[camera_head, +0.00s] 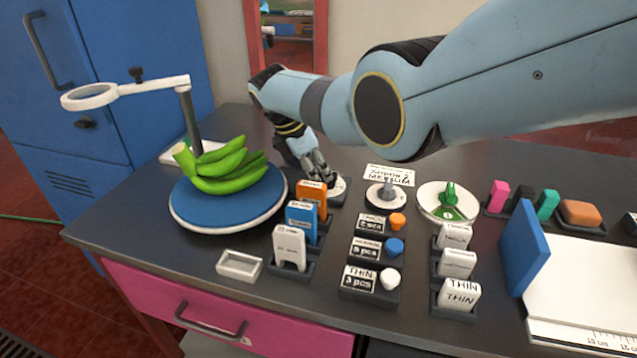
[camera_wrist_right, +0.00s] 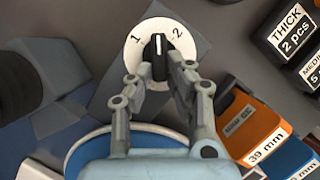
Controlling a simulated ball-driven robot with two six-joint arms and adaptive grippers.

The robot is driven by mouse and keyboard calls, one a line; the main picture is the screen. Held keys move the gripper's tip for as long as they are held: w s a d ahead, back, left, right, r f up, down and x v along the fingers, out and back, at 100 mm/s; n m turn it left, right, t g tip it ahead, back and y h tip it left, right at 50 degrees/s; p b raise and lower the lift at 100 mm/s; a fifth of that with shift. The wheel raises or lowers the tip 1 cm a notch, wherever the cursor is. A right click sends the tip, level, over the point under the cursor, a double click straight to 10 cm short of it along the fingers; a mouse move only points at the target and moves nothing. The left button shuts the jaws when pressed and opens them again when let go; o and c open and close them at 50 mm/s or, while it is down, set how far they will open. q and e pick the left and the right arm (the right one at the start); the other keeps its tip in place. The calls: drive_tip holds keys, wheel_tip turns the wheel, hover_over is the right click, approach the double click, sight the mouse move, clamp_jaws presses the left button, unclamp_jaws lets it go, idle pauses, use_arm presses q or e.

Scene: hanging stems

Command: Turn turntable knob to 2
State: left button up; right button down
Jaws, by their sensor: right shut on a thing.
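The turntable (camera_head: 225,210) is a round blue disc with a pale rim, and a bunch of green bananas (camera_head: 228,168) lies on it. Its knob (camera_wrist_right: 157,50) is black with a white line, on a white dial (camera_wrist_right: 134,55) marked 1 and 2. The line stands about upright in the right wrist view, between the two numbers. My right gripper (camera_wrist_right: 157,72) is shut on the knob, one finger at each side. In the head view my right gripper (camera_head: 318,172) reaches down to the dial (camera_head: 341,188) and hides the knob. My left gripper is not in view.
Orange, blue and white labelled blocks (camera_head: 311,194) stand close to the dial. A grey knob (camera_head: 388,190) and a green knob (camera_head: 449,195) are to the right. A magnifier stand (camera_head: 188,115) rises behind the turntable. A small empty tray (camera_head: 239,265) lies at the front.

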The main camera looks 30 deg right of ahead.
drive_tip(key=m+b, duration=0.2)
drive_tip(key=m+g+b, duration=0.1)
drive_tip(key=m+b, duration=0.1)
drive_tip(key=b, duration=0.1)
drive_tip(key=w+m+g+y+b, duration=0.1)
drive_tip(key=b, duration=0.2)
drive_tip(key=shift+d+f+m, duration=0.3)
drive_tip(key=shift+m, duration=0.1)
drive_tip(key=shift+d+r+m+g+y+b, duration=0.1)
drive_tip(key=shift+r+m+g+y+b, duration=0.2)
drive_tip(key=shift+m+b, duration=0.85)
drive_tip(key=shift+f+n, duration=0.1)
drive_tip(key=shift+n, duration=0.15)
drive_tip(key=c, duration=1.3)
unclamp_jaws()
drive_tip(key=shift+w, duration=0.1)
